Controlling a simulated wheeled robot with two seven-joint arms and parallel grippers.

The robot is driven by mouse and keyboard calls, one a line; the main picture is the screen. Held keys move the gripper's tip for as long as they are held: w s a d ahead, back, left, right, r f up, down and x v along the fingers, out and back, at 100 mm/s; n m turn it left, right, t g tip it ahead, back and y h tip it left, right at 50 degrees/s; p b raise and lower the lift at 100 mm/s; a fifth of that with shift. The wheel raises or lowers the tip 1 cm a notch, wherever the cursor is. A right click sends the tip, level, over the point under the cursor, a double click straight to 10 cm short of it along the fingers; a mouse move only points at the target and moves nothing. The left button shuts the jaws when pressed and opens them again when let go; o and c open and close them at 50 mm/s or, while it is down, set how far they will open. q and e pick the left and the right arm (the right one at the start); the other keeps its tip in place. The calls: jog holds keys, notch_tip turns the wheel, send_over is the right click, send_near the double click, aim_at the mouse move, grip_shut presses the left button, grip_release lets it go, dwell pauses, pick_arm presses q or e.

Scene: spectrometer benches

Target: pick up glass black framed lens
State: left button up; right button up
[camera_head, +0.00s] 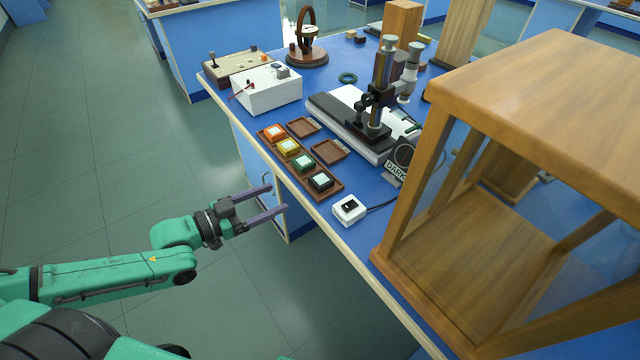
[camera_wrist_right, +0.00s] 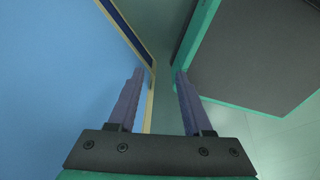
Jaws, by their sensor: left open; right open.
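The black framed glass lens (camera_head: 320,181) sits at the near end of a brown wooden tray (camera_head: 327,195) on the blue bench. Green, yellow and orange framed lenses lie in the same row behind it. My left gripper (camera_head: 270,201) is open and empty, left of the bench edge and apart from the lens. My right gripper (camera_wrist_right: 158,76) is open and empty in the right wrist view, with a bench edge beyond it. It does not show in the head view.
A white switch box (camera_head: 349,209) with a cable stands right of the black lens. A large wooden frame (camera_head: 405,190) fills the right side. A microscope (camera_head: 378,95) and white box (camera_head: 268,90) stand farther back. Open floor (camera_head: 110,150) lies left of the bench.

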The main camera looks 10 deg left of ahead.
pick_arm(q)
jog(key=b, duration=0.4)
send_near(316, 181)
jog(key=x, duration=0.4)
jog(key=shift+w, duration=0.15)
jog(key=x, duration=0.5)
jog(key=shift+w+d+p, duration=0.2)
jog(key=shift+d+p, duration=0.1)
jog(key=shift+p, duration=0.1)
jog(key=shift+w+d+f, duration=0.1)
jog(key=c, duration=1.1)
pick_arm(e)
jog(key=f, duration=0.4)
jog(key=shift+w+d+f, duration=0.15)
jog(key=shift+d+f, duration=0.1)
